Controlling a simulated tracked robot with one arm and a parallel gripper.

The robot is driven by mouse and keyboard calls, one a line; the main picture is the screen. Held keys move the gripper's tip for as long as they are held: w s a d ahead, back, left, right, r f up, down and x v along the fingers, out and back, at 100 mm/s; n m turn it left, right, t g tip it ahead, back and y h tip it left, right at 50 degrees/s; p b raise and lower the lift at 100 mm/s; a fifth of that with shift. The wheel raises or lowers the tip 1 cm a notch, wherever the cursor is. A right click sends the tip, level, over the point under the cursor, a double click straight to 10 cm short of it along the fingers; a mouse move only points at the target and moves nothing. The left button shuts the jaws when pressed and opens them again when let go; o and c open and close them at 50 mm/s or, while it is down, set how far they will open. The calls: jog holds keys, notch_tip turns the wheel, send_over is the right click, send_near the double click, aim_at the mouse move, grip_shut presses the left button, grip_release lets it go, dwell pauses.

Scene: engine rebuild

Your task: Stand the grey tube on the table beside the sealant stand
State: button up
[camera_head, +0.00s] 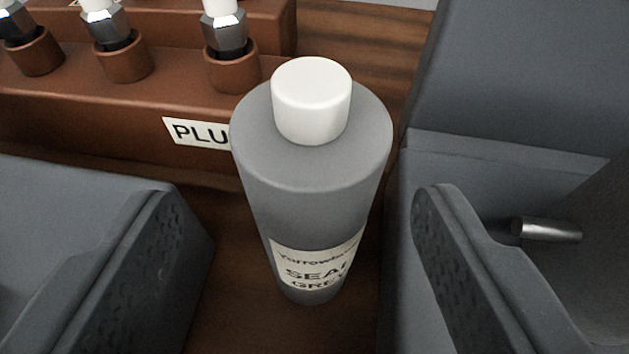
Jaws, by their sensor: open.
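The grey tube (310,195) stands upright on the dark wooden table (240,320), with a white cap on top. Its pale label reads in part "SEAL" and "GREY". My gripper (310,260) is open, with one finger on the left of the tube and one on the right. Gaps show between the tube and both fingers. The sealant stand cannot be made out in this view.
A brown rack (130,105) marked "PLU..." stands behind the tube on the left, with several spark plugs (225,35) in its cups. Wooden tabletop shows behind the tube to the right of the rack.

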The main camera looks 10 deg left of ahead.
aim_at(315, 224)
jog(key=x, duration=0.3)
jog(key=shift+w+d+r, duration=0.1)
jog(key=shift+w+d, duration=0.1)
jog(key=shift+w, duration=0.05)
jog(key=shift+w+f, duration=0.25)
jog(key=shift+w, duration=0.15)
jog(key=shift+a, duration=0.1)
jog(key=c, duration=1.3)
jog(key=shift+r, duration=0.15)
